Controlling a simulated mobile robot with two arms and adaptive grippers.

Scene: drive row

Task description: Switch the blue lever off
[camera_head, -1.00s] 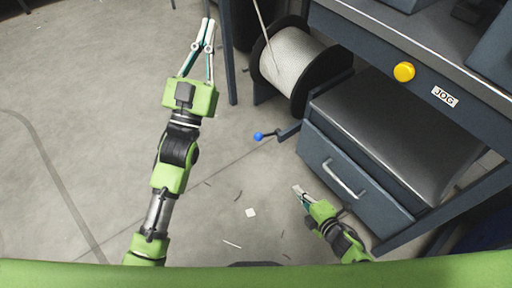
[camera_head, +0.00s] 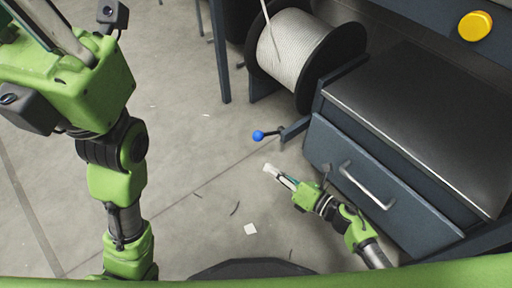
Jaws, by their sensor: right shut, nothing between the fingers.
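The blue lever is a short dark arm with a blue ball knob (camera_head: 258,136), sticking out to the left from the corner of the blue-grey cabinet. My right gripper (camera_head: 268,168) is shut and empty. It is just below the knob in the picture, apart from it. My left arm stands at the left. Its green gripper body (camera_head: 75,80) is large in view, and its fingers run out of the top left, so their tips are hidden.
A cabinet drawer with a metal handle (camera_head: 367,186) is right of my right arm. A cable spool (camera_head: 290,52) stands behind the lever. A yellow button (camera_head: 475,26) is at the upper right.

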